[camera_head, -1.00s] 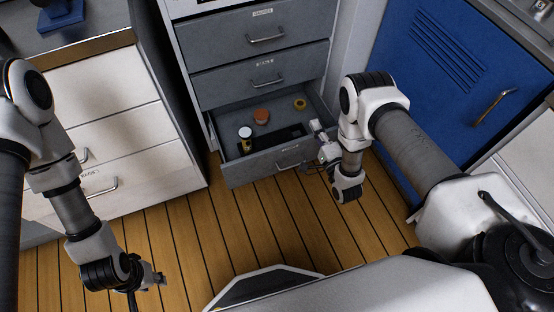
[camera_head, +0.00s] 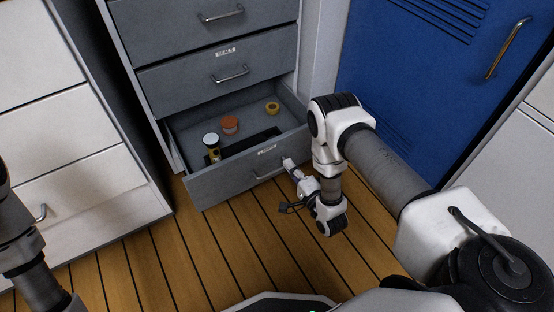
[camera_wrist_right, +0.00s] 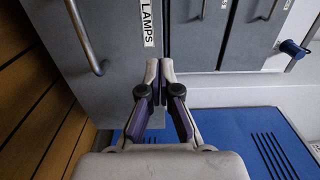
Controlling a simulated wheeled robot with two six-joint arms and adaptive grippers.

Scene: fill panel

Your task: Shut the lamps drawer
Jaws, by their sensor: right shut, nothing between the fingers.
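The lamps drawer (camera_head: 235,180) is the grey bottom drawer in the head view, pulled out with its inside showing. Its front, with a LAMPS label (camera_wrist_right: 148,22) and a bar handle (camera_wrist_right: 84,38), fills the upper left of the right wrist view. My right gripper (camera_head: 287,163) is shut and empty, with its tips at the drawer front near its right edge, to the right of the handle. The tips (camera_wrist_right: 159,68) also show in the wrist view; whether they touch the front I cannot tell. My left gripper is out of view; only part of my left arm shows.
In the drawer lie a white-topped jar (camera_head: 211,141), an orange-red round item (camera_head: 230,124), a yellow ring (camera_head: 272,108) and a dark flat piece (camera_head: 250,142). Closed grey drawers (camera_head: 215,75) are above. A blue cabinet door (camera_head: 415,75) is right, white drawers (camera_head: 75,150) left. Wooden floor is clear in front.

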